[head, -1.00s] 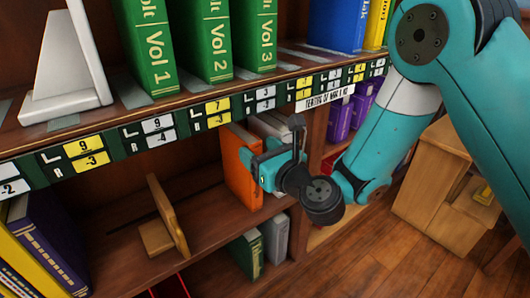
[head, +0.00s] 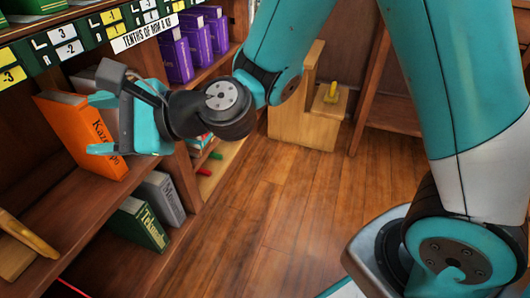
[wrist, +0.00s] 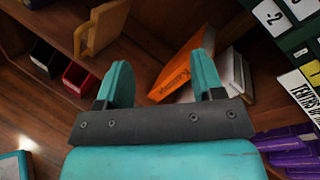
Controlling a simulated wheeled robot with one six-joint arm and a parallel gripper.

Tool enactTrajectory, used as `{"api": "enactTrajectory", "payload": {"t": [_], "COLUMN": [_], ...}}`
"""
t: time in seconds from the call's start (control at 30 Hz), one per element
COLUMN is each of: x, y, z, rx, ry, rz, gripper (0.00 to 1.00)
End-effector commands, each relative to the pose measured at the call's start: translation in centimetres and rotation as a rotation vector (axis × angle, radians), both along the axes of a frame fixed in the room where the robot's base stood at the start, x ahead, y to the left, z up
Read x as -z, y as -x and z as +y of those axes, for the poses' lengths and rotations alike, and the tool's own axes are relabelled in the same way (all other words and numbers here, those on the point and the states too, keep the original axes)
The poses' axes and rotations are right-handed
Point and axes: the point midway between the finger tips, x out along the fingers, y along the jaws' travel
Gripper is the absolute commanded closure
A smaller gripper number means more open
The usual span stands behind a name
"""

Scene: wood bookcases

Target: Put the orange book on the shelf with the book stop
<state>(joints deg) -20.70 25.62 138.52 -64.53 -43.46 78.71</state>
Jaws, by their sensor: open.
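The orange book (head: 75,135) stands on the middle shelf, its lettered spine facing out, beside pale books at its far side. My gripper (head: 98,122) is open and empty in front of it and partly covers its spine. In the wrist view the orange book (wrist: 172,75) shows beyond and between the open fingers (wrist: 160,65), overlapped by the right finger. I cannot tell whether finger and book touch. A wooden book stop (head: 25,238) stands on the same shelf at the left edge; it also shows in the wrist view (wrist: 100,28).
Green (head: 138,224) and grey (head: 162,198) books stand on the shelf below. Purple books (head: 178,58) fill a shelf farther right. A numbered label strip (head: 70,45) runs along the shelf above. A wooden step-like piece (head: 310,125) stands on the floor. Open floor (head: 250,230) lies right of the bookcase.

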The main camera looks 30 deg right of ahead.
Motion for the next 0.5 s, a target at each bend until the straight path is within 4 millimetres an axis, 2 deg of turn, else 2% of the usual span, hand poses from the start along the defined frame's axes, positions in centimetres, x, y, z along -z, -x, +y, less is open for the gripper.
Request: {"api": "enactTrajectory", "payload": {"t": [0.03, 0.13, 0.23, 0.4, 0.5], "x": [-0.9, -0.6, 0.2, 1.3, 1.5], "y": [1.8, 5.3, 8.5, 12.8, 14.6], "z": [-0.3, -2.1, -5.4, -12.3, -15.4], "rx": [-0.104, -0.344, -0.595, -1.005, -1.183], "ry": [0.141, 0.456, 0.741, 1.074, 1.165], "rz": [-0.151, -0.445, -0.693, -0.94, -0.996], "gripper": [0.39, 0.39, 0.39, 0.39, 0.39]}}
